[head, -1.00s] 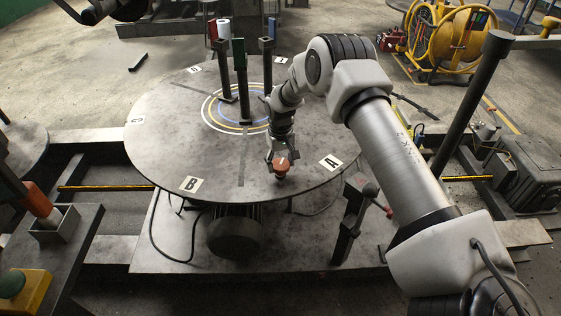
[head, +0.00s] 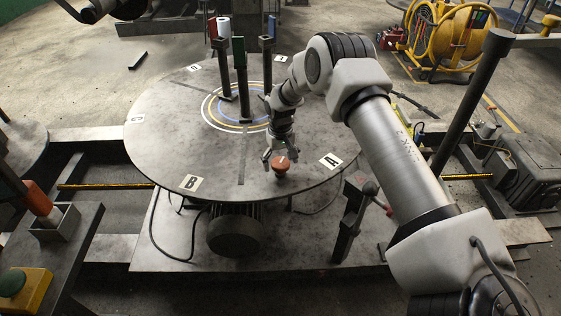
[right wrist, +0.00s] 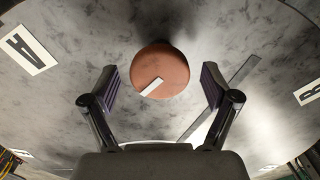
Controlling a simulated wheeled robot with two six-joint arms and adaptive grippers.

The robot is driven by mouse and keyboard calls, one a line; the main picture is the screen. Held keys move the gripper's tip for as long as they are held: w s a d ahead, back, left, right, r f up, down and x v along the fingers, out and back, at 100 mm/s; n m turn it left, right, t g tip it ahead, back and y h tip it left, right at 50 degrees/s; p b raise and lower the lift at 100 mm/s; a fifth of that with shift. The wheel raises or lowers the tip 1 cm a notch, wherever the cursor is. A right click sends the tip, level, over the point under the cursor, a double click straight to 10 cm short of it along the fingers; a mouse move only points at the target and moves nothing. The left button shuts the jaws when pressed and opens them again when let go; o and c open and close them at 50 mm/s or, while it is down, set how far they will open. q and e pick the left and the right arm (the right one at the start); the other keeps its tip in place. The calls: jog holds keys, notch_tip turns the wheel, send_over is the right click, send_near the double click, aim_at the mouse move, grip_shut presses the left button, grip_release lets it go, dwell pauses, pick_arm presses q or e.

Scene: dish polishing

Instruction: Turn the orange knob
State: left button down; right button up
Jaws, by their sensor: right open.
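The orange knob (head: 281,166) is round and stands near the front edge of the large round grey table, between the A and B labels. In the right wrist view the knob (right wrist: 160,72) shows from above, with a short white mark on its near part. My right gripper (head: 276,157) is at the knob, just behind and above it in the head view. In the right wrist view its two fingers (right wrist: 160,88) are spread apart, one on each side of the knob, with gaps between them and it.
The round table (head: 170,130) carries letter labels and several upright posts, including a green-topped post (head: 240,75), behind my right gripper. A lever with a red end (head: 370,190) stands in front of the table on the right. The table's left part is clear.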

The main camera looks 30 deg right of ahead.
aim_at(280, 162)
notch_tip(280, 162, up, 12)
dwell(0.3)
dwell(1.3)
